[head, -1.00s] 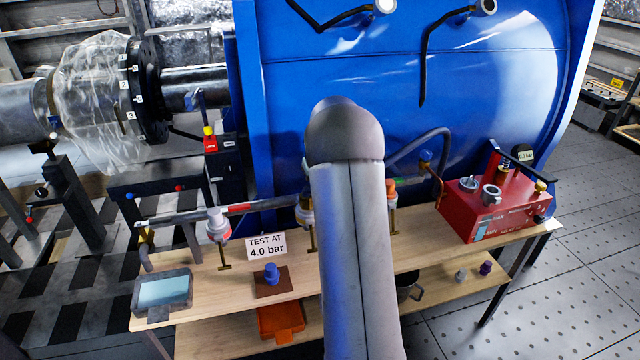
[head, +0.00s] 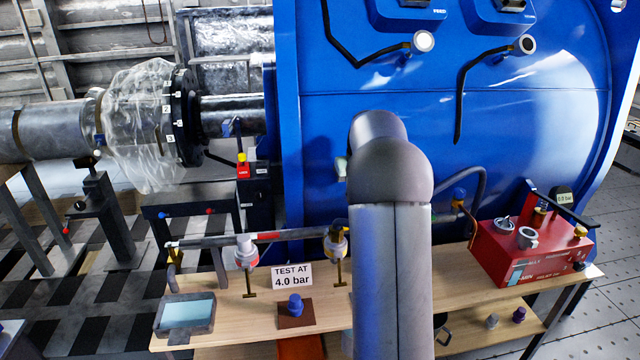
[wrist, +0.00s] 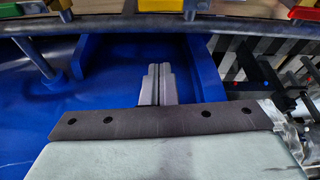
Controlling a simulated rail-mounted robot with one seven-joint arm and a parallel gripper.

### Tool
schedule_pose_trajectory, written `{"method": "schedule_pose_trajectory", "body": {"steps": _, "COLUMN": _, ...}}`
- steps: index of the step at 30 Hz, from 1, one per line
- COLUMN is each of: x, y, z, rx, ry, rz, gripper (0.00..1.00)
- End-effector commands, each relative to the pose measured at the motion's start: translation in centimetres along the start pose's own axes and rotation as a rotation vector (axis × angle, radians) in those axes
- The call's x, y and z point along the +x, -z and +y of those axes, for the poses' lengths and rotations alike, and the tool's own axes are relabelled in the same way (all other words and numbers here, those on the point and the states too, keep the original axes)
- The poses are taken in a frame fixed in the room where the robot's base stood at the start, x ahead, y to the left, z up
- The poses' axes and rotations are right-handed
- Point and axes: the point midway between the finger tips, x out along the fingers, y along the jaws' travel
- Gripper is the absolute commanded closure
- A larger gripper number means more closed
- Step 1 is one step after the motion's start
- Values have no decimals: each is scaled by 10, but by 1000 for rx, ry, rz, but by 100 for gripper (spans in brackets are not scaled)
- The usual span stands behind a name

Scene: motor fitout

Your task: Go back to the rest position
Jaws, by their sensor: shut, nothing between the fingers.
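My gripper (wrist: 157,84) shows in the wrist view, with its two pale fingers together and nothing between them. Blue surfaces of the big machine lie behind the fingers in that view. In the head view my grey arm rises in front of the large blue motor housing (head: 400,120) and hides part of the bench.
A wooden bench (head: 330,318) carries a horizontal pipe with valves, a "TEST AT 4.0 bar" sign (head: 292,276), a tablet (head: 185,315), a blue fitting (head: 295,303) and a red pump box (head: 530,252). A plastic-wrapped shaft coupling (head: 140,125) stands at left.

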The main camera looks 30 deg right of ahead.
Motion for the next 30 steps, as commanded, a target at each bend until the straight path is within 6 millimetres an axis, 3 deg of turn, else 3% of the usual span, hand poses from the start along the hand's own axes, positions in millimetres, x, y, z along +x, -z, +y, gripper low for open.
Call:
{"method": "schedule_pose_trajectory", "body": {"steps": 6, "x": -4, "y": -2, "z": -4, "rx": -1, "ry": 3, "rz": -3, "gripper": 100}}
{"method": "schedule_pose_trajectory", "body": {"steps": 8, "x": -9, "y": -8, "z": -16, "rx": -5, "ry": 10, "rz": -8, "gripper": 100}}
{"method": "schedule_pose_trajectory", "body": {"steps": 11, "x": -25, "y": -31, "z": -52, "rx": -18, "ry": 30, "rz": -31, "gripper": 100}}
{"method": "schedule_pose_trajectory", "body": {"steps": 14, "x": -47, "y": -75, "z": -102, "rx": -41, "ry": 57, "rz": -71, "gripper": 100}}
{"method": "schedule_pose_trajectory", "body": {"steps": 17, "x": -66, "y": -134, "z": -149, "rx": -71, "ry": 75, "rz": -118, "gripper": 100}}
{"method": "schedule_pose_trajectory", "body": {"steps": 21, "x": -84, "y": -227, "z": -198, "rx": -124, "ry": 84, "rz": -182, "gripper": 100}}
{"method": "schedule_pose_trajectory", "body": {"steps": 27, "x": -91, "y": -347, "z": -226, "rx": -193, "ry": 66, "rz": -253, "gripper": 100}}
{"method": "schedule_pose_trajectory", "body": {"steps": 30, "x": -90, "y": -383, "z": -228, "rx": -214, "ry": 55, "rz": -274, "gripper": 100}}
